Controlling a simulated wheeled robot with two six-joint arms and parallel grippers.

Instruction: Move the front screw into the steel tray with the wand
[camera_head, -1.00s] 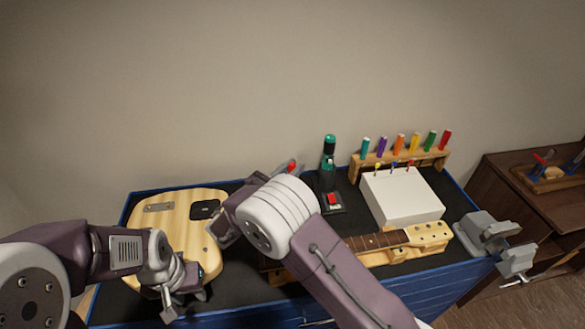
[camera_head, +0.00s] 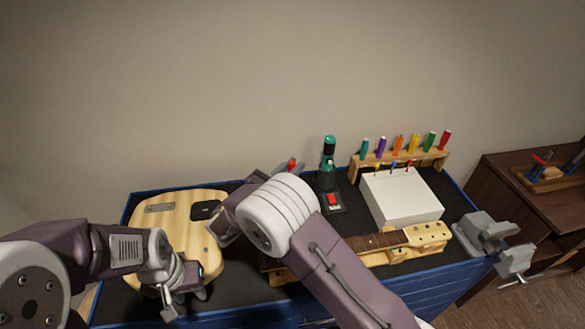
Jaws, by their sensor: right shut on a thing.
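A pale wooden guitar body (camera_head: 172,232) lies on the dark bench mat at the left, with a metal plate and a black part on its top. My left gripper (camera_head: 182,302) hangs over the front edge of the body; its fingers are small and partly hidden, so I cannot tell whether it is open. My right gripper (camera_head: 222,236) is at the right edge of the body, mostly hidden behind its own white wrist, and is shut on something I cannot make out. I cannot see the front screw, the steel tray or the wand clearly.
A guitar neck (camera_head: 405,243) lies at the right of the bench, by a white box (camera_head: 402,200). A rack of colored-handled tools (camera_head: 402,160), a green and black tool (camera_head: 328,165) and a grey vise (camera_head: 486,232) stand around it. Dark mat (camera_head: 245,285) is bare in front.

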